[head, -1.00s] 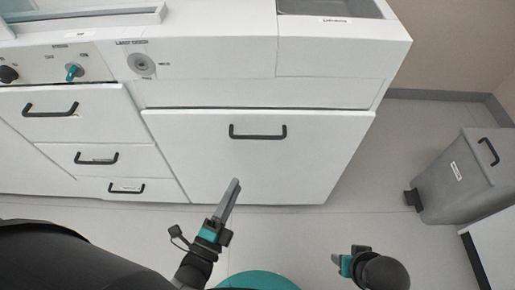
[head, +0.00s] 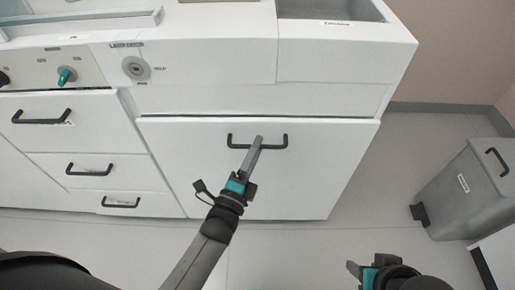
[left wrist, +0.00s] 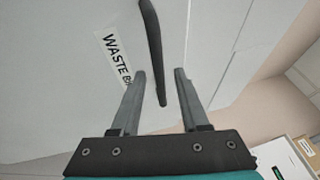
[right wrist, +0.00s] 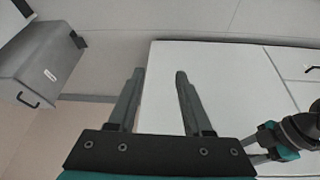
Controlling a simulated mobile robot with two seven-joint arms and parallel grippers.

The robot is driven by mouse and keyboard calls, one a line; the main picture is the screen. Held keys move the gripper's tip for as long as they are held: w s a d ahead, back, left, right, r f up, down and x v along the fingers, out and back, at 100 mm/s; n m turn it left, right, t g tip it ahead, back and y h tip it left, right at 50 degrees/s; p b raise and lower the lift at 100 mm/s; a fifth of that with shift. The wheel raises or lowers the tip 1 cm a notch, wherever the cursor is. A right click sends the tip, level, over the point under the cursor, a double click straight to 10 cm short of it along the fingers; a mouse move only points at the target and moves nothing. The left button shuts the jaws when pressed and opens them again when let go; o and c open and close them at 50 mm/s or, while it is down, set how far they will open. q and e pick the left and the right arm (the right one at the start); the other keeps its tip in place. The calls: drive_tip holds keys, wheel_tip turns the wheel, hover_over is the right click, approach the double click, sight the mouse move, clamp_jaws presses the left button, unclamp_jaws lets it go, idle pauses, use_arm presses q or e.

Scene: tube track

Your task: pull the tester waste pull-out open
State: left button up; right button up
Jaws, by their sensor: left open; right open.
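The waste pull-out (head: 290,180) is a large white front below the counter, and it looks shut. Its black bar handle (head: 274,147) is near its top edge. My left gripper (head: 258,145) overlaps the handle in the head view. In the left wrist view the black handle (left wrist: 153,45) runs down between the two open fingers (left wrist: 160,72), with its lower end between the tips. A label reading "WASTE B…" (left wrist: 115,55) is beside it, partly cut off by a finger. My right gripper (head: 355,272) is open and empty, low and right, away from the front.
Drawers with black handles (head: 90,169) are left of the pull-out. A grey pedal bin (head: 465,190) stands on the floor at right, near a white unit (head: 497,255). The floor before the pull-out is clear apart from my arms.

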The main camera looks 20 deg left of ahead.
use_arm(q)
drive_tip(key=shift+w+r, duration=0.1)
drive_tip(key=shift+w, duration=0.5)
drive_tip(key=shift+c, duration=0.3)
clamp_jaws()
idle(0.8)
